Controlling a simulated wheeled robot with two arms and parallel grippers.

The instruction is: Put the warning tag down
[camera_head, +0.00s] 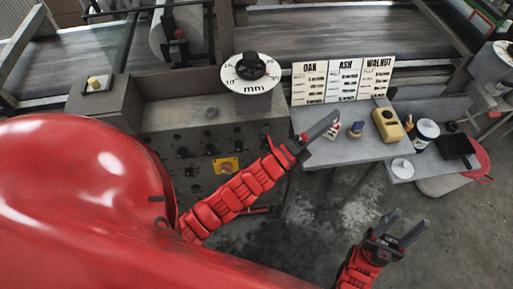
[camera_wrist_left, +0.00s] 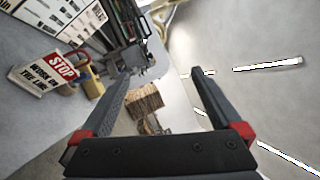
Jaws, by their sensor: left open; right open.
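The warning tag (camera_wrist_left: 45,78), a small white card with a red STOP band, is on the grey side table (camera_head: 325,152) at the left of the left wrist view. In the head view it shows only as a small red-and-white patch (camera_head: 333,131) beside my left gripper's fingers. My left gripper (camera_head: 325,125) is open over that table. In the left wrist view its fingers (camera_wrist_left: 160,95) are wide apart with nothing held, and the tag is outside them, to the left. My right gripper (camera_head: 399,226) is open and empty above the floor, lower right.
A blue-and-wood object (camera_head: 355,129) and a yellow device (camera_head: 388,125) stand right of the tag. The OAK, ASH, WALNUT board (camera_head: 343,80) stands behind. A mm dial (camera_head: 251,72) is left of it. A white-lidded jar (camera_head: 426,130) and black box (camera_head: 456,148) are further right.

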